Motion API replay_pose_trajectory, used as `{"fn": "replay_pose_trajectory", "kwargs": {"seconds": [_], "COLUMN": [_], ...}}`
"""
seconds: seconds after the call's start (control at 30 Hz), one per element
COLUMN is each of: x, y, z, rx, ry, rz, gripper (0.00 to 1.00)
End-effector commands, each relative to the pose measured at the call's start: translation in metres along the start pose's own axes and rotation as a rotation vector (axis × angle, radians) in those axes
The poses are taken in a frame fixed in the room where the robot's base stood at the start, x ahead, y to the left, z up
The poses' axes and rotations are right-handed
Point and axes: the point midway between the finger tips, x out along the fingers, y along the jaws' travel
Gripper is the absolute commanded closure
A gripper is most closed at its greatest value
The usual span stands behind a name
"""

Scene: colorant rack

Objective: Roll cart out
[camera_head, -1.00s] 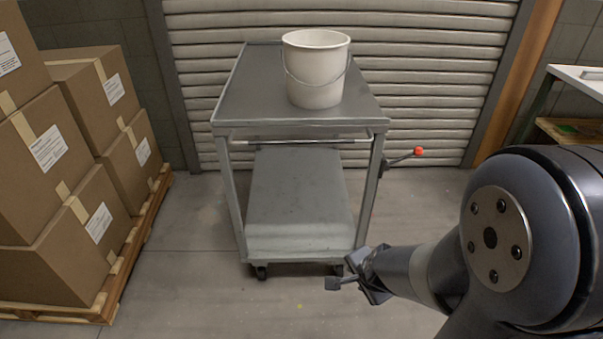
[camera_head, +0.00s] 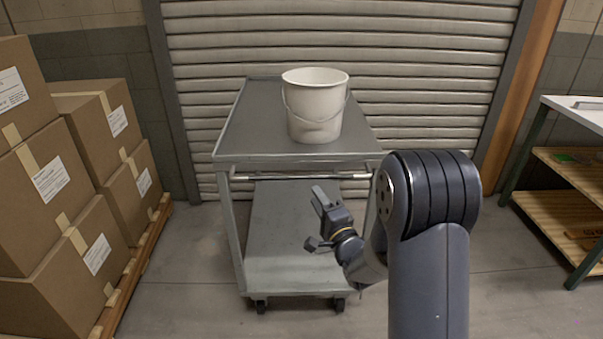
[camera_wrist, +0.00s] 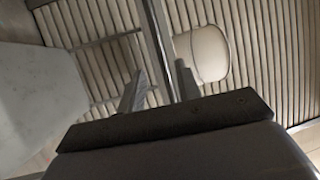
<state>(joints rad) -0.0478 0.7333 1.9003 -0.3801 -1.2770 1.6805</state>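A grey two-tier cart (camera_head: 232,140) stands in front of a slatted shutter, its wheels on the floor. A horizontal handle bar (camera_head: 300,177) runs across its near end, just under the top. A white bucket (camera_head: 315,105) with a wire handle stands on the top shelf; it also shows in the wrist view (camera_wrist: 203,53). My gripper (camera_head: 314,217) is in front of the cart, below the handle bar in the picture. Its fingers are apart with nothing held between them. In the wrist view both fingers (camera_wrist: 160,75) point toward the cart's edge; contact with the bar is not visible.
Stacked cardboard boxes (camera_head: 60,200) on a wooden pallet (camera_head: 140,265) stand to the left. A workbench with shelves (camera_head: 555,160) is at the right. The shutter (camera_head: 430,75) closes off the back. Grey floor is clear in front of the cart.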

Motion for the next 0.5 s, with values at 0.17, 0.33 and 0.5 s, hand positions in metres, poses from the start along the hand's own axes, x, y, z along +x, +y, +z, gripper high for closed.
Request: {"fn": "replay_pose_trajectory", "kwargs": {"seconds": [0.17, 0.33, 0.5], "x": [0.022, 0.053, 0.081], "y": [-0.001, -0.001, -0.001], "z": [0.0, 0.0, 0.0], "rx": [-0.001, -0.001, -0.001], "ry": [-0.001, 0.0, 0.001], "rz": [-0.003, -0.003, -0.002], "gripper": [0.67, 0.67, 0.67]}}
